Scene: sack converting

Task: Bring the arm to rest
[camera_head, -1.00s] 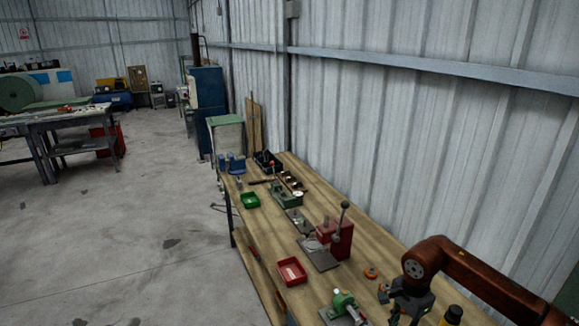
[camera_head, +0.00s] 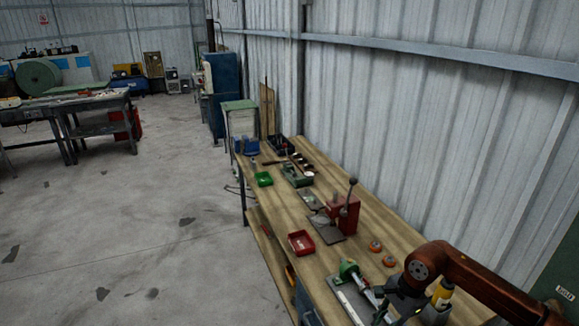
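My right arm, rust-brown, comes in from the lower right over the near end of the wooden workbench (camera_head: 385,224). Its dark gripper (camera_head: 392,312) points down at the bottom edge of the picture, beside a green-headed tool (camera_head: 349,268) on a metal plate. The fingers are small, dark and partly cut off, so their opening and anything between them cannot be made out. A yellow and black item (camera_head: 442,293) shows close beside the gripper, partly hidden by the arm. My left gripper is out of view.
A corrugated wall (camera_head: 440,120) runs along the bench's right side. Open concrete floor (camera_head: 150,235) lies to the left.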

